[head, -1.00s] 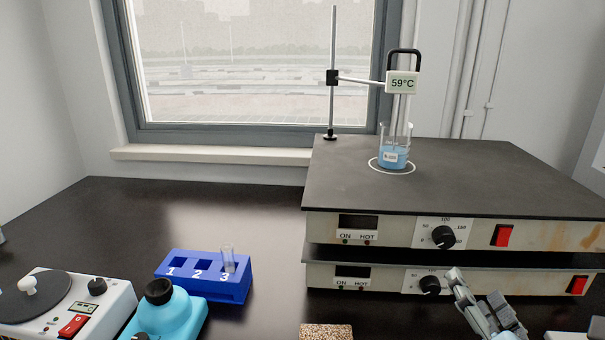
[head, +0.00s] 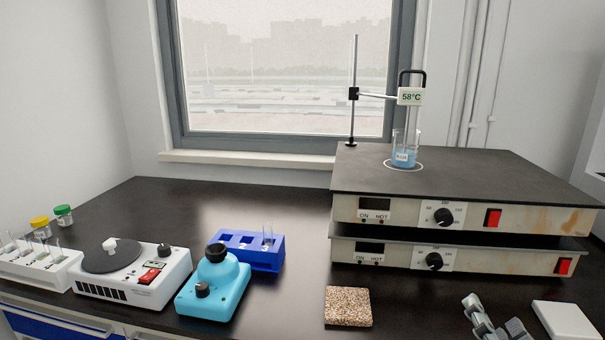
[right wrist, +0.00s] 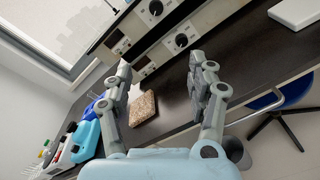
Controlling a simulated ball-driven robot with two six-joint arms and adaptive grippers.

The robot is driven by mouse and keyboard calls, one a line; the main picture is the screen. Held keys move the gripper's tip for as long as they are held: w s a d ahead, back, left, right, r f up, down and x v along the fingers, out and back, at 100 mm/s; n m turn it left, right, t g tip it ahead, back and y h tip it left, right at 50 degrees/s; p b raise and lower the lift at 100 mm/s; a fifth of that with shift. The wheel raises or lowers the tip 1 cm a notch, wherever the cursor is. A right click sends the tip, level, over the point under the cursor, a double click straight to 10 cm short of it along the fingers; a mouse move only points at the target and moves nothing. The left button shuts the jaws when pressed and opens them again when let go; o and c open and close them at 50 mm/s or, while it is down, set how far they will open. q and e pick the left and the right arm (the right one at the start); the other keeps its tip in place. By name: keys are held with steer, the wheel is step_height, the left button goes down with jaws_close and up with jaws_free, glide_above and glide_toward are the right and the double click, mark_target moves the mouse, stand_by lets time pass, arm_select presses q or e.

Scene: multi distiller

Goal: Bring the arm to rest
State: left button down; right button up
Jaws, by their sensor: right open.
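My right gripper (head: 492,318) is at the lower right of the head view, in front of the stacked hot plates. In the right wrist view its two fingers (right wrist: 163,98) are spread apart with nothing between them. My left gripper is not in view. A beaker of blue liquid (head: 404,158) stands on the upper hot plate (head: 440,180), under a thermometer reading 58°C (head: 411,97). A blue rack (head: 262,258) numbered for tubes holds a glass tube (head: 268,236) at slot 3.
A speckled brown block (head: 348,306) and a white slab (head: 567,321) lie near the front edge. A cyan vortex mixer (head: 214,287), a white centrifuge (head: 140,283) and a white tube rack (head: 40,268) stand at left. Clear bench lies behind the blue rack.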

step_height(320, 180, down, 19)
steer(key=s+m+g+y+b, duration=0.1)
steer(key=s+m+g+b, duration=0.1)
steer(key=m+g, duration=0.2)
steer(key=s+d+f+m+g+y+b, duration=0.1)
steer(key=s+f+m+g, duration=0.2)
steer(key=f, duration=0.6)
steer(key=s+d+f+m+g, duration=0.1)
steer(key=s+f+m+g, duration=0.15)
steer(key=s+f, duration=0.45)
steer(key=s+f+m+g+y, duration=0.1)
steer(key=s+f+m+g, duration=0.2)
steer(key=s+f+m, duration=0.5)
steer(key=s+d+f+m+g, duration=0.1)
steer(key=s+f+m+g, duration=0.2)
steer(key=s+f+m, duration=0.5)
steer(key=s, duration=0.8)
steer(key=shift+d+y+b, duration=0.25)
steer(key=shift+y+b, duration=0.15)
